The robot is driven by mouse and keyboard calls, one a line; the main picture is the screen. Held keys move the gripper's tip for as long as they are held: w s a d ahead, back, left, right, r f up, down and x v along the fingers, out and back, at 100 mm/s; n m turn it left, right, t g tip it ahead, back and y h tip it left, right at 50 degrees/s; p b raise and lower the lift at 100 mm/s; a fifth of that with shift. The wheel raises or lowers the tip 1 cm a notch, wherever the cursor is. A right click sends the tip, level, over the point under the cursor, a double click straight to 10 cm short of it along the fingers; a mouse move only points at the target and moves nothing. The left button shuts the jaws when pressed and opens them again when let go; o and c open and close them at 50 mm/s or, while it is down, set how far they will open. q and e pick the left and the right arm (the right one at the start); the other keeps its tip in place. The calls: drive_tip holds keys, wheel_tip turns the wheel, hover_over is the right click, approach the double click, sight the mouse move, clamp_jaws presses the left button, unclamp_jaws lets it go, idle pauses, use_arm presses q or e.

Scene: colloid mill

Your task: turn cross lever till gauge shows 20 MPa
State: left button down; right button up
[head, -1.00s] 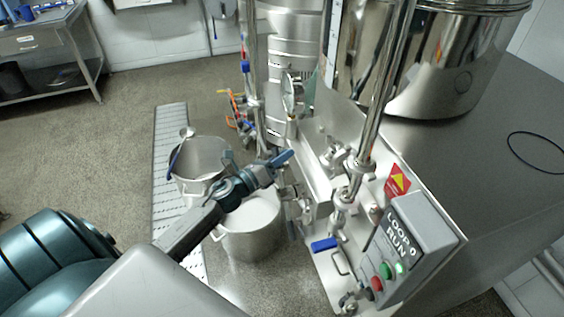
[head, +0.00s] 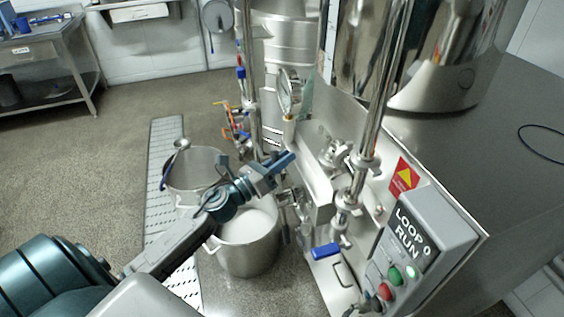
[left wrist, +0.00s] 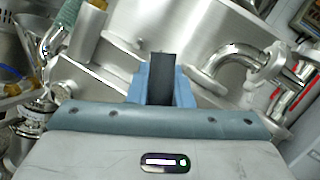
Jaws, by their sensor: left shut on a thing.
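My left gripper (head: 280,167) reaches in from the left to the front of the steel mill. It is shut, with its blue fingers (left wrist: 163,80) close together in the left wrist view. It is shut on the cross lever, which is mostly hidden by the fingers and hard to make out. The pressure gauge (head: 290,90) stands on the mill just above and behind the gripper. Its dial is turned sideways and too small to read. My right gripper is not in view.
A grey control box (head: 418,240) with a green and a red button is at right, near a blue-handled valve (head: 326,250). Pipes (left wrist: 240,55) run close to the gripper. Open floor lies left.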

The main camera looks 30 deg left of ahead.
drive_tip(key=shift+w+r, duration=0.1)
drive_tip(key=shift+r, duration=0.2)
use_arm(q)
drive_tip(key=c, duration=1.3)
unclamp_jaws()
